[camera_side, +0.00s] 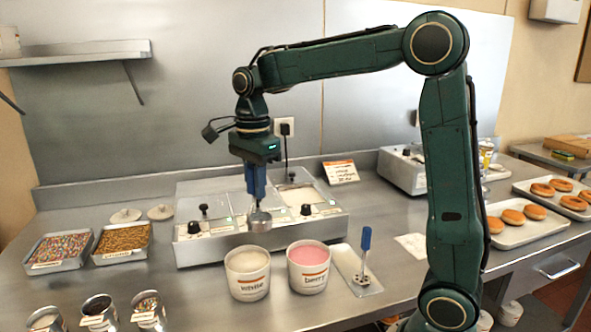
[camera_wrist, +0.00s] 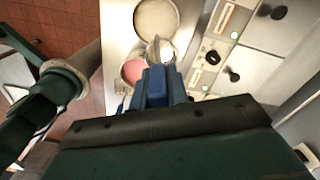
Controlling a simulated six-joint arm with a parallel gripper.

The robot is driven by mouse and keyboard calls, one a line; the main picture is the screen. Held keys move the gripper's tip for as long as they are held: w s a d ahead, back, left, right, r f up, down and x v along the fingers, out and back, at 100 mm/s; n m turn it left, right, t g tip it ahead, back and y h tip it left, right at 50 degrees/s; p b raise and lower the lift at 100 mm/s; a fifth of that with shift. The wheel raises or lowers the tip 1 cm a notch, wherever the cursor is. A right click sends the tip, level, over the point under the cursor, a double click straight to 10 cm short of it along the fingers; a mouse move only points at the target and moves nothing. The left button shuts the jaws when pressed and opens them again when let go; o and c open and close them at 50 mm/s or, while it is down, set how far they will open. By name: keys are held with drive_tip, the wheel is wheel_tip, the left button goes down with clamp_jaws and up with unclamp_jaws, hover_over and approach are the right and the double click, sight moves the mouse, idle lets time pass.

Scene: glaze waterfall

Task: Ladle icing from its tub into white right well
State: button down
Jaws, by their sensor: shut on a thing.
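My gripper (camera_side: 257,165) is shut on the blue handle of a ladle (camera_side: 259,218), which hangs upright with its metal bowl above and slightly behind the white icing tub (camera_side: 248,284). The bowl (camera_wrist: 160,49) also shows in the wrist view, beside the pale tub opening (camera_wrist: 157,18); its contents are unclear. The white tub holds cream-coloured icing. Behind it, the steel warmer (camera_side: 215,250) has wells on top with black-knobbed lids and labels too small to read.
A tub of pink berry icing (camera_side: 308,278) stands right of the white tub. A second blue-handled tool (camera_side: 365,258) rests on a small tray beside it. Sprinkle trays (camera_side: 58,250) and several cans are at left. Doughnut trays (camera_side: 520,235) are at right.

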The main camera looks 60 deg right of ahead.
drive_tip(key=a, duration=0.2)
drive_tip(key=w+a+f, duration=0.1)
drive_tip(key=shift+a+n, duration=0.25)
drive_tip(key=shift+n, duration=0.15)
drive_tip(key=shift+f, duration=0.2)
wheel_tip(320, 180, down, 10)
idle(1.5)
drive_tip(key=shift+f, duration=0.1)
drive_tip(key=shift+r, duration=0.2)
idle(0.9)
wheel_tip(320, 180, up, 8)
idle(2.1)
drive_tip(key=shift+r, duration=0.1)
idle(1.0)
